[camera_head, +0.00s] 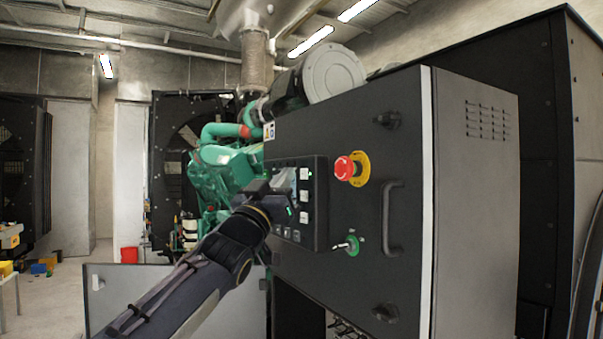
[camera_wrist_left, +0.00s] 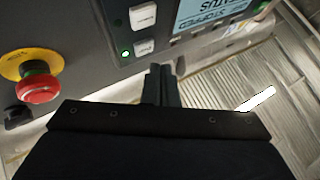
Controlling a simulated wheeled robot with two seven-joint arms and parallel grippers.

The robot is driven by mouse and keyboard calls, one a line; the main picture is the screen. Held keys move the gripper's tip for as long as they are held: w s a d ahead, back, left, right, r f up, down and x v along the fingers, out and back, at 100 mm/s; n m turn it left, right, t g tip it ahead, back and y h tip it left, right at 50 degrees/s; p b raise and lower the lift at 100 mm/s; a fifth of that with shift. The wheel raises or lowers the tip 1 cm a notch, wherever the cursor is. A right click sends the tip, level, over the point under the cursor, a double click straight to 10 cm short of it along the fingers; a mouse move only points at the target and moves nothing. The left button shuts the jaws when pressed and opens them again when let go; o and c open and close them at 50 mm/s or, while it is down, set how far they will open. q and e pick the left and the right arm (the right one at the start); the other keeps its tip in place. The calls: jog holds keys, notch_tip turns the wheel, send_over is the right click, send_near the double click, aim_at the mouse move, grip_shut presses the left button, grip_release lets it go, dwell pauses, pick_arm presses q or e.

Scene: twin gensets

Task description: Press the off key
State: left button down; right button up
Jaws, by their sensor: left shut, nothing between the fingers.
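The dark control panel (camera_head: 315,225) is on the front of a black cabinet, with several white keys down its right side and a small screen. My left gripper (camera_head: 284,187) is shut and empty in front of the panel, covering part of it. In the left wrist view, the closed fingertips (camera_wrist_left: 161,72) are beside a pale key (camera_wrist_left: 143,47) with a lit green light, and a second pale key (camera_wrist_left: 143,15) is above it. The key labels are too blurred to tell which is the off key. I cannot tell whether the fingers touch the panel.
A red emergency stop button (camera_head: 344,168) on a yellow plate juts out right of the panel. A key switch (camera_head: 352,243) with a green ring is below it, and a door handle (camera_head: 392,218) stands out farther right. A green engine (camera_head: 222,172) is behind, left of the cabinet.

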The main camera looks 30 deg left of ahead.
pick_arm(q)
jog(key=shift+w, duration=0.1)
jog(key=s+a+p, duration=0.2)
jog(key=s, duration=0.3)
jog(key=shift+s+a, duration=0.2)
jog(key=shift+a, duration=0.15)
dwell(0.7)
